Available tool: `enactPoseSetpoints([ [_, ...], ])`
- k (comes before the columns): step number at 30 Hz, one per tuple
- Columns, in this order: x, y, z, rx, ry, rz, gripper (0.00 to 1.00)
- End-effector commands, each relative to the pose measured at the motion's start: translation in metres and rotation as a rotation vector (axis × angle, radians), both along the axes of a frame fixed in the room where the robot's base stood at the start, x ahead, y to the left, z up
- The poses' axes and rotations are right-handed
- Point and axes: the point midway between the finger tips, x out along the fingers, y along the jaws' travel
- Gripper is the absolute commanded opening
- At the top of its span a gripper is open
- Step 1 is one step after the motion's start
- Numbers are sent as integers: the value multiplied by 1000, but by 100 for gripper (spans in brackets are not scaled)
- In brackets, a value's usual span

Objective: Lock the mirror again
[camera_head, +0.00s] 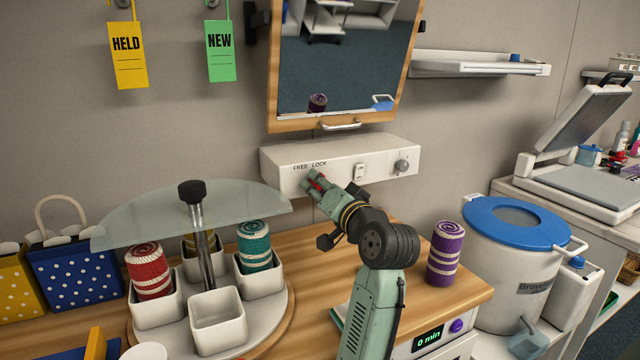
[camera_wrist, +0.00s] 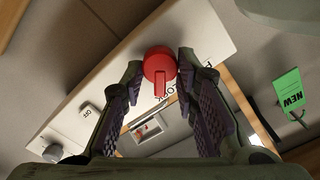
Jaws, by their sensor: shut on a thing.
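The mirror (camera_head: 345,60) has a wooden frame and a handle at its lower edge. It hangs above a white wall box (camera_head: 285,172) marked FREE and LOCK. The red lever knob (camera_head: 319,180) on the box is mostly hidden by my gripper (camera_head: 314,183) in the head view. In the wrist view the knob (camera_wrist: 158,66) shows clearly, its short lever pointing down in the picture. My gripper in the wrist view (camera_wrist: 158,80) has its fingers on both sides of the knob and is shut on it.
The box also bears a white switch (camera_head: 360,172) and a grey dial (camera_head: 401,166). A round stand with a glass half-disc (camera_head: 190,215) and cups stands left of my arm. A purple roll (camera_head: 446,252) stands on the wooden counter to the right. A blue-lidded tub (camera_head: 517,222) is beyond.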

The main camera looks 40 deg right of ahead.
Motion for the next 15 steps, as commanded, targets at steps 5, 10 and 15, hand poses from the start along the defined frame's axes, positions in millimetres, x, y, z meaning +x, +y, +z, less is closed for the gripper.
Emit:
enactPoseSetpoints([
  [5,0,0,0,14,-5,-1,0],
  [10,0,-1,0,16,-5,-1,0],
  [15,0,-1,1,15,-6,-2,28],
])
